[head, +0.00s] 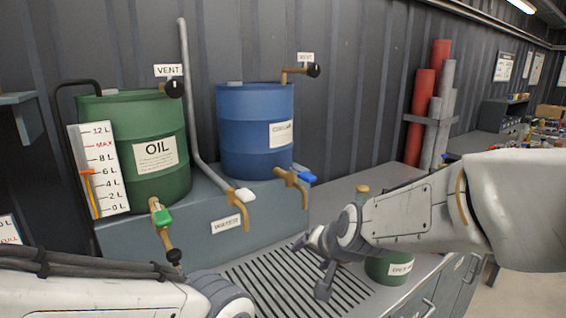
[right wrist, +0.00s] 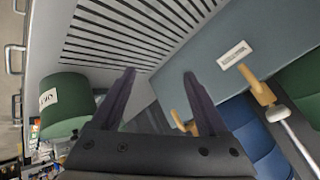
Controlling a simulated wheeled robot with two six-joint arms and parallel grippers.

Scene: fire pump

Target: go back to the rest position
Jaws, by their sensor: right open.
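My right arm comes in from the right in the head view, and its gripper (head: 312,265) hangs over the slatted drain grate (head: 285,285). In the right wrist view the two dark fingers (right wrist: 158,82) are apart, with nothing between them. A small green can (head: 390,268) stands on the bench behind and below my right arm, partly hidden by it. The can also shows left of the fingers in the right wrist view (right wrist: 65,105), apart from them. My left forearm lies at the bottom left of the head view; its gripper is out of the picture.
A green oil drum (head: 148,185) and a blue drum (head: 240,150) stand on a grey stand (head: 190,240) with taps at its front. A level gauge (head: 98,190) is beside the oil drum. Red and grey tubes (head: 425,115) stand in a rack behind. The grate looks clear.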

